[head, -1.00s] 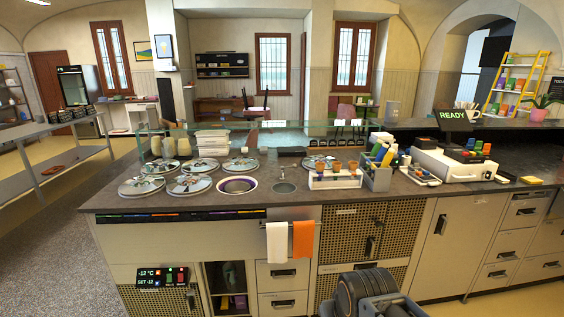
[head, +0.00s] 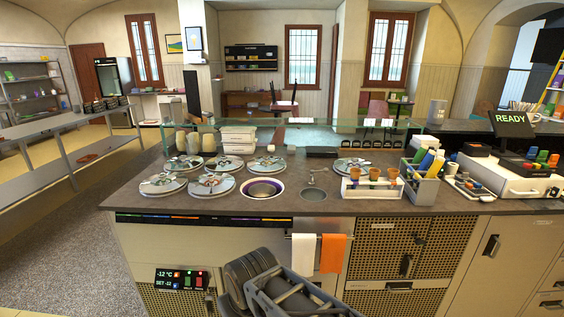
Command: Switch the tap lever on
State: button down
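A small tap (head: 311,178) stands at the round steel sink (head: 313,194) set in the dark counter. It is too small in the view to tell its lever or the lever's position. My arm shows at the bottom middle as dark rounded links and a grey frame, in front of the cabinet and below the counter top. I cannot make out any gripper fingers. Nothing of mine touches the tap.
A round well with a purple rim (head: 262,189) is left of the sink, with several lidded wells beyond it. A white cone rack (head: 372,188) is to the right. White (head: 304,254) and orange (head: 333,253) towels hang in front. A glass shelf (head: 290,124) runs behind.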

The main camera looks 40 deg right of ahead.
aim_at(325, 170)
jog(key=u, duration=0.2)
jog(key=i, duration=1.05)
jog(key=z, duration=0.65)
jog(key=i, duration=0.75)
jog(key=z, duration=0.55)
